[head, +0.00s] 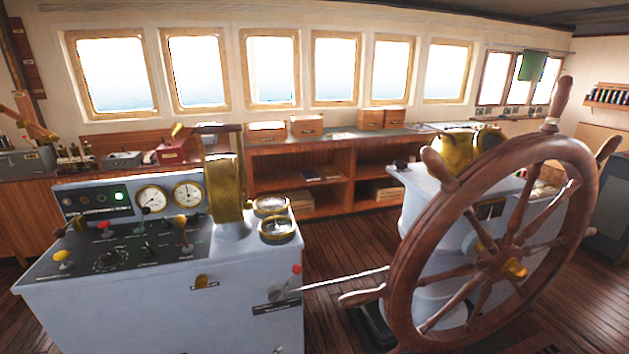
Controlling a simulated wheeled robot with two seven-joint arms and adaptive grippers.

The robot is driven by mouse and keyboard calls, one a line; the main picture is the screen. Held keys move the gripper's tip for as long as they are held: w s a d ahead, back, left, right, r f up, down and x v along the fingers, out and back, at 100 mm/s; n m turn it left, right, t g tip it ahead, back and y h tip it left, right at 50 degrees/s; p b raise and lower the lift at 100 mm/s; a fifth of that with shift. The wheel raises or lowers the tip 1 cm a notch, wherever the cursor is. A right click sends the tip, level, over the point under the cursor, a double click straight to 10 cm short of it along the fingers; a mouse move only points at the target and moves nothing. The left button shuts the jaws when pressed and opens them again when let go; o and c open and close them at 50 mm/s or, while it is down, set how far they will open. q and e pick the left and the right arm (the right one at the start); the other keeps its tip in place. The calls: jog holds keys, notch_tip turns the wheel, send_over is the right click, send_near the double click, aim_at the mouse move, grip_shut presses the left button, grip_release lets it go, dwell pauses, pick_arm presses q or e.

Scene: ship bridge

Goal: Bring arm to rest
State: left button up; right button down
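Neither of my grippers shows in the head view, and I see no part of my arms that I can be sure of. I cannot tell how the arms are held or whether the grippers hold anything. A grey control console (180,300) stands at the front left, with gauges, levers and knobs on its top. A large wooden steering wheel (405,255) stands at the front right, before a pale pedestal (415,190).
A lever with a red knob (297,269) sticks out of the console's right side. A long wooden shelf unit (250,185) runs under the windows at the back.

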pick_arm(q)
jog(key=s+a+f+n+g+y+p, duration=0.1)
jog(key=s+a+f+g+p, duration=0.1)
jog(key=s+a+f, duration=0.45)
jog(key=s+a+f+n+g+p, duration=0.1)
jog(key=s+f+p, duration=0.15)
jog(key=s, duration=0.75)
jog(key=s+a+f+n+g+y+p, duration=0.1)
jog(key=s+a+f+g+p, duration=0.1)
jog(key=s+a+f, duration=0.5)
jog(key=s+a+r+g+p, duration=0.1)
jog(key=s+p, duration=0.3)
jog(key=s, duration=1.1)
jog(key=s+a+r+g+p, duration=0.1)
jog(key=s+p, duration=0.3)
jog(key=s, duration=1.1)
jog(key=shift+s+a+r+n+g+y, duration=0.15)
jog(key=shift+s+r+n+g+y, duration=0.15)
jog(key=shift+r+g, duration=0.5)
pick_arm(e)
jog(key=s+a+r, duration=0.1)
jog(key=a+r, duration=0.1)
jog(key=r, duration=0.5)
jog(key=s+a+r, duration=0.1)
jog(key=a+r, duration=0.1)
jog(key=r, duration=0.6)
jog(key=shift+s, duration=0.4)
